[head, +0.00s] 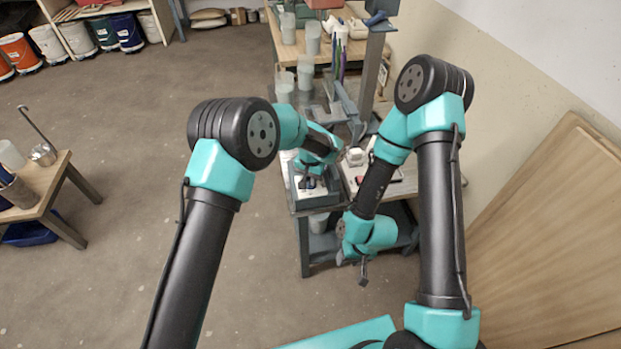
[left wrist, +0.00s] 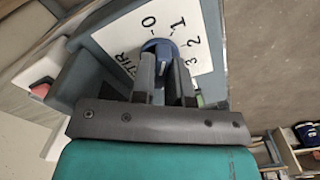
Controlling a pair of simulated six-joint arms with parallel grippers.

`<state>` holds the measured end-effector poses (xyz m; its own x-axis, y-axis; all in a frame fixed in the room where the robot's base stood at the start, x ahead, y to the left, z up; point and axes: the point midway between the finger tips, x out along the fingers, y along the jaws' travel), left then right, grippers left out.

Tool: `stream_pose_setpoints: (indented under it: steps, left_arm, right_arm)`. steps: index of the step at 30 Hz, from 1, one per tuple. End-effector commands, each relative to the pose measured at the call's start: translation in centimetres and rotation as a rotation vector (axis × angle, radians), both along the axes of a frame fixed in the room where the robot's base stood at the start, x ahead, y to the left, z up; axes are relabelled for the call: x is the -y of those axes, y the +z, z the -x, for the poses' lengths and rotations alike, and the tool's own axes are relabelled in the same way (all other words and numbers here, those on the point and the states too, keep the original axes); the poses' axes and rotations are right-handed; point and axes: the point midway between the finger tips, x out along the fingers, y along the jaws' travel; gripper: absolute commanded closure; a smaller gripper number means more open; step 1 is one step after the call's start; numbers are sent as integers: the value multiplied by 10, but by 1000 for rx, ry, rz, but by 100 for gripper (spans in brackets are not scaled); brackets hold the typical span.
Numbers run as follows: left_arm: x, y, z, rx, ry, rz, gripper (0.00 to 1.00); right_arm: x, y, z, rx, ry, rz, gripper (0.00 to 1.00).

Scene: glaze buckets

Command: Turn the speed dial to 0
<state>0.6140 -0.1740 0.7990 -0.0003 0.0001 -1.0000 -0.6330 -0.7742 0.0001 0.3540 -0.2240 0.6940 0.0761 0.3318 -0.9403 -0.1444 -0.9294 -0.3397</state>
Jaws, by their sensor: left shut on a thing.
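The blue speed dial (left wrist: 158,46) sits on a white plate (left wrist: 118,42) marked 0, 1, 2 and 3, on a grey-blue housing. My left gripper (left wrist: 162,75) is shut on the dial, one finger on each side. The fingers hide part of the dial, and I cannot tell which mark it points to. In the head view my left gripper (head: 309,182) is over the plate (head: 317,192) at the near end of the bench. My right gripper (head: 363,273) hangs low beside the bench, away from the dial; its jaws are too small to read.
A white and a red item lie on the bench right of the dial housing. Cloudy cups (head: 285,82) stand farther back. A small wooden table (head: 45,190) with a ladle is at left. Buckets (head: 48,42) line the back left. Open floor lies between.

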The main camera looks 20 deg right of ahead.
Motion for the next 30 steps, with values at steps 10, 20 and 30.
stream_pose_setpoints:
  steps: [10,20,30]
  left_arm:
    - [0,1,0,1,295,1,100]
    - [1,1,0,1,442,1,100]
    - [1,1,0,1,464,1,100]
  right_arm:
    - [0,0,0,0,0,0,57]
    - [0,0,0,0,0,0,57]
    - [0,0,0,0,0,0,57]
